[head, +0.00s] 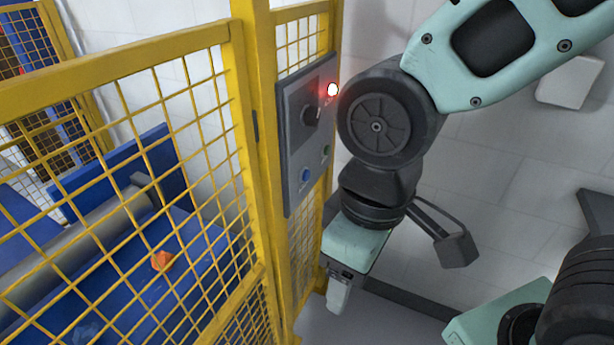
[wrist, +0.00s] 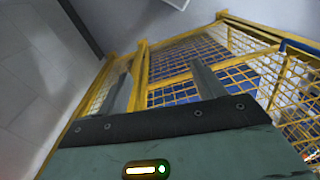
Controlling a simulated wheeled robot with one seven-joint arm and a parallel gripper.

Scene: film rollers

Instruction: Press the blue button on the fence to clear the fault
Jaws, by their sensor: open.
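The blue button (head: 305,176) is low on a grey control panel (head: 296,195) mounted on the yellow fence post. A green button (head: 326,150) sits right of it, a black rotary knob (head: 311,115) above, and a glowing red lamp (head: 333,89) at the upper right. My gripper (head: 338,298) points down, below and to the right of the panel, apart from it. In the wrist view its two fingers (wrist: 163,82) stand wide apart with nothing between them. The blue button is not visible in the wrist view.
The yellow mesh fence (head: 120,67) runs along the left.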

